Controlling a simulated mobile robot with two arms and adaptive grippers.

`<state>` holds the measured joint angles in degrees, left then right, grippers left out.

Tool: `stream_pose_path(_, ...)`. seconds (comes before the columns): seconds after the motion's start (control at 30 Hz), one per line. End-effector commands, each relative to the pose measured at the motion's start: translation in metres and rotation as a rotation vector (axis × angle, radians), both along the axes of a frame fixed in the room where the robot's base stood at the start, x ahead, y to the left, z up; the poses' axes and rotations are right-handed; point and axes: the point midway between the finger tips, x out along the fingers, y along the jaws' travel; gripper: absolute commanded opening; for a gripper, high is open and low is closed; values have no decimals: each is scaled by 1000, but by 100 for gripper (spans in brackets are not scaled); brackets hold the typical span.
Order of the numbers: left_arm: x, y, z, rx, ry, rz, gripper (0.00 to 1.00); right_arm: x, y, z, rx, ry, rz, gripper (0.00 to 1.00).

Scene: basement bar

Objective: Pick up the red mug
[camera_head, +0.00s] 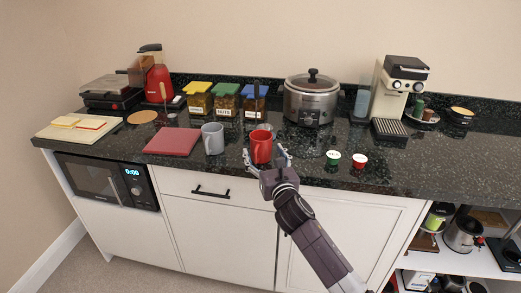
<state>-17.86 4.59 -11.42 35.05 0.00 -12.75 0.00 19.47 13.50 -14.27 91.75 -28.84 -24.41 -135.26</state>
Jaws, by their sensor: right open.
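The red mug (261,147) stands upright on the dark counter (310,187) near its front edge. My right gripper (267,158) is open at the front edge, with one finger to the left of the mug and one to the right. I cannot tell whether either finger touches the mug. The gripper's palm is in front of and below the mug. My left gripper is not in view.
A grey mug (212,139) stands close on the left, beside a red board (172,142). A slow cooker (311,100) and jars (227,101) stand behind.

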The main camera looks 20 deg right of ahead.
Motion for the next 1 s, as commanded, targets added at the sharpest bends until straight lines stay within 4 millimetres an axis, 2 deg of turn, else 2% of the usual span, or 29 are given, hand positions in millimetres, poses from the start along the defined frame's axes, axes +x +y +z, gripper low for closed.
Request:
stream_pose_path(0.1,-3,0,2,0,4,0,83,18,-5,1,3,0,-1,70)
stream_pose_path(0.23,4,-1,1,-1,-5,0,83,31,-5,0,1,0,0,70)
stream_pose_path(0.43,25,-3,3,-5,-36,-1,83,36,-5,-1,1,0,1,70)
stream_pose_path(0.57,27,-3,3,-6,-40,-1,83,36,-5,-1,1,0,1,70)
stream_pose_path(1.0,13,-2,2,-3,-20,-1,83,36,-5,-1,0,1,0,21)
